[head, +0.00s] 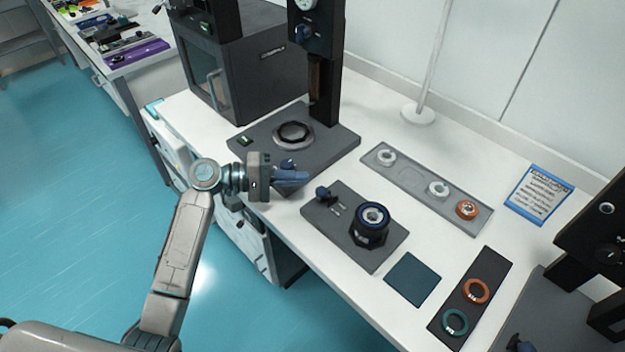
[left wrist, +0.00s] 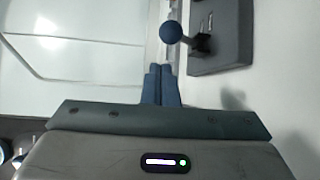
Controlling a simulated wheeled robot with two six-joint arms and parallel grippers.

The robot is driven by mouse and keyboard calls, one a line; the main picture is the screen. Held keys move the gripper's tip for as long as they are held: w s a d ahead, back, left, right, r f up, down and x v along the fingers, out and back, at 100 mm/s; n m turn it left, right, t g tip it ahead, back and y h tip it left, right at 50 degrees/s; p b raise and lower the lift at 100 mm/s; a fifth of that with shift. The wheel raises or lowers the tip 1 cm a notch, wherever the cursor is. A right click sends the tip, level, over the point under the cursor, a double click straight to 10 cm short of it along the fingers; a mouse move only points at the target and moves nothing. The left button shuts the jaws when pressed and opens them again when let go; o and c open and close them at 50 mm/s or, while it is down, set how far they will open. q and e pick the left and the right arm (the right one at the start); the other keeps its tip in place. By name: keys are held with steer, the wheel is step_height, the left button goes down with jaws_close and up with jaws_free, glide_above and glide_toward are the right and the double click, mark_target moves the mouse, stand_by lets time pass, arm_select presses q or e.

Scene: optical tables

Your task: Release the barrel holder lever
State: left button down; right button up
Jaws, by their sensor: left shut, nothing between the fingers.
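The barrel holder is a dark grey base plate (head: 345,248) on the white table, with a black barrel (head: 369,228) with a blue rim standing upright on it. Its lever (head: 323,192) has a dark blue knob and sits at the plate's left corner. In the left wrist view the round lever knob (left wrist: 171,32) shows near the edge of the plate (left wrist: 228,45). My left gripper (head: 306,178) is shut and empty, just left of and behind the knob, its blue fingers apart from it. The closed fingers (left wrist: 161,68) point toward the knob in the left wrist view.
A grey stand base (head: 340,150) with a round ring lies behind my left gripper. A grey tray (head: 412,178) with several rings is behind the holder. A dark green pad (head: 412,279) and a black strip (head: 486,267) with two rings lie to the right.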

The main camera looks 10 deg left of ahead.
arm_select(q)
steer(key=b+v, duration=0.1)
steer(key=v, duration=0.3)
steer(key=shift+a+f, duration=0.15)
steer(key=shift+a, duration=0.05)
steer(key=shift+v, duration=0.75)
